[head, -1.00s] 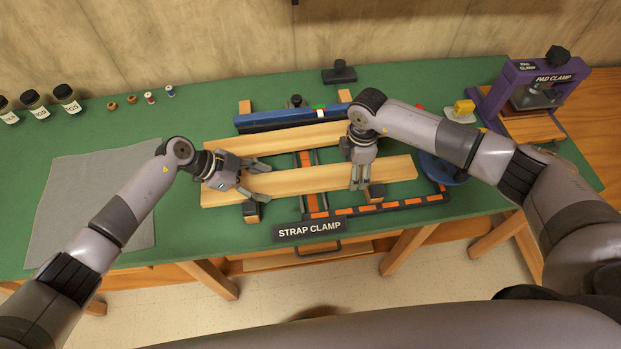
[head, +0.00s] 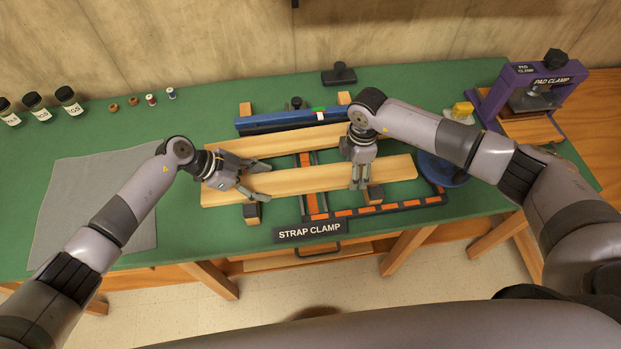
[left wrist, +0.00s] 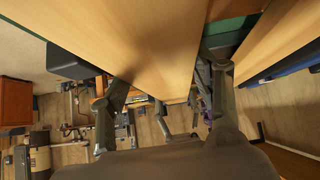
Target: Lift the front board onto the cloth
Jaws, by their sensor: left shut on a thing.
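The front board (head: 310,180) is a long pale plank lying across the strap clamp, nearest me. My left gripper (head: 268,181) is shut on it near its left end, with a finger on each side. In the left wrist view, the board (left wrist: 150,45) runs between the fingers (left wrist: 170,95). My right gripper (head: 360,186) points down at the board's right half. Its fingers are close together, and I cannot tell whether they grip. The grey cloth (head: 95,212) lies flat and empty at the left of the green bench top.
A second board (head: 285,142) lies just behind, with the blue bar (head: 275,124) behind that. The strap clamp's orange-marked rail (head: 400,204) runs along the front. Jars (head: 70,100) and spools (head: 151,99) stand behind the cloth. A purple pad clamp (head: 495,98) stands at right.

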